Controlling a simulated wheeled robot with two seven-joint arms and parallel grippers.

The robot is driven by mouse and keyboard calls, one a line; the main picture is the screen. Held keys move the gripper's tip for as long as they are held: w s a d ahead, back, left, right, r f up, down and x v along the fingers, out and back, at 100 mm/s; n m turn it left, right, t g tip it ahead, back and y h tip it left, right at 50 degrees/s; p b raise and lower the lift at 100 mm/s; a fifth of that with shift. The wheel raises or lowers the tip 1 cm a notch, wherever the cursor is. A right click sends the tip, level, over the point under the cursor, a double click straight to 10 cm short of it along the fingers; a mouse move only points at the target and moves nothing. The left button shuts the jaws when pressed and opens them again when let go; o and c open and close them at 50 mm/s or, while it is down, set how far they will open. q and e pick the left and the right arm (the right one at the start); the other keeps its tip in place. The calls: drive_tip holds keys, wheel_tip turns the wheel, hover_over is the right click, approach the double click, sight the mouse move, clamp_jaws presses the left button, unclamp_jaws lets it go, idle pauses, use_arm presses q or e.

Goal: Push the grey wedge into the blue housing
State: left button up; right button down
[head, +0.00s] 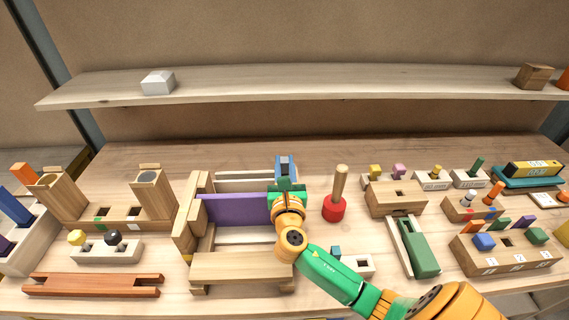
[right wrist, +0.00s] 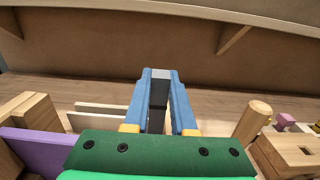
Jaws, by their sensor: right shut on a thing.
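My right gripper (head: 285,163) reaches in from the lower right to the right end of the wooden frame that holds a purple board. Its blue fingers are shut on a grey piece, which I take for the grey wedge (head: 285,167). In the right wrist view, the grey wedge (right wrist: 158,93) sits between the two blue fingers of the right gripper (right wrist: 160,85), above the green palm. I cannot clearly make out a blue housing; the blue fingers and the palm may hide it. My left gripper is not in view.
The wooden frame (head: 240,268) and purple board (head: 236,210) are left of the gripper. A red-headed mallet (head: 334,208) stands close to its right. Block fixtures and slotted boxes fill both table sides. A shelf (head: 300,82) with a white block (head: 158,82) runs behind.

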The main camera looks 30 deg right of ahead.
drive_tip(key=shift+f+b, duration=0.85)
drive_tip(key=shift+f, duration=0.35)
drive_tip(key=c, duration=0.7)
unclamp_jaws()
drive_tip(key=shift+o, duration=0.2)
drive_tip(key=b+v, duration=0.1)
drive_tip(key=v, duration=0.5)
drive_tip(key=shift+s+a+f, duration=0.1)
drive_tip(key=shift+s+a, duration=0.1)
drive_tip(key=shift+s, duration=0.1)
drive_tip(key=shift+s+a, duration=0.15)
drive_tip(key=shift+s, duration=0.1)
drive_tip(key=shift+w, duration=0.1)
